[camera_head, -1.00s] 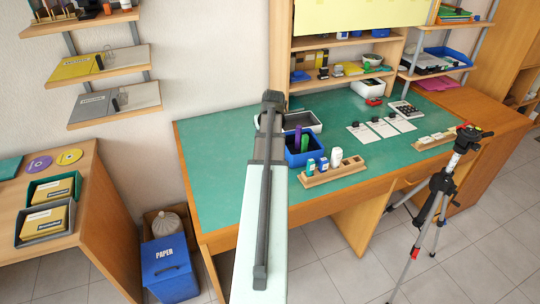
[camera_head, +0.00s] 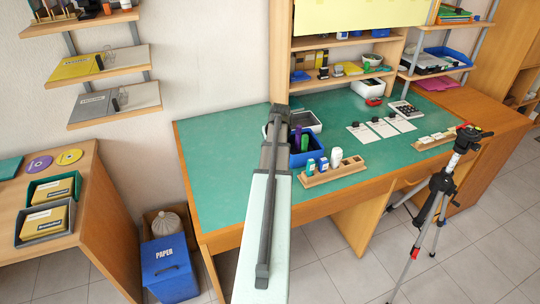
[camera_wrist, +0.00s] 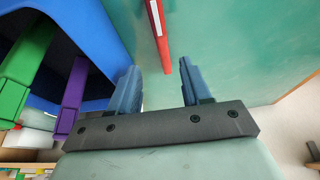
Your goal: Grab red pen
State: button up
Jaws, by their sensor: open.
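The red pen (camera_wrist: 161,35) shows in the wrist view at the top middle. It is a thin red stick with a white strip along it, over the green desk (camera_wrist: 225,50). My gripper (camera_wrist: 158,76) is open, with one dark blue finger to each side of the pen's near end. The pen appears in line with the gap and is not gripped; I cannot tell the height between them. In the head view my arm hides both the gripper and the pen.
A blue holder (camera_wrist: 103,25) with a purple marker (camera_wrist: 72,95) and a green marker (camera_wrist: 25,75) stands close left of the gripper. In the head view a wooden rack (camera_head: 335,175) with small bottles is right of the arm. The desk's left half (camera_head: 225,150) is clear.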

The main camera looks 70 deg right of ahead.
jog(key=shift+w+a+x, duration=0.1)
jog(key=shift+x, duration=1.25)
jog(key=shift+w+a+x, duration=0.1)
jog(key=shift+x, duration=1.2)
grip_shut()
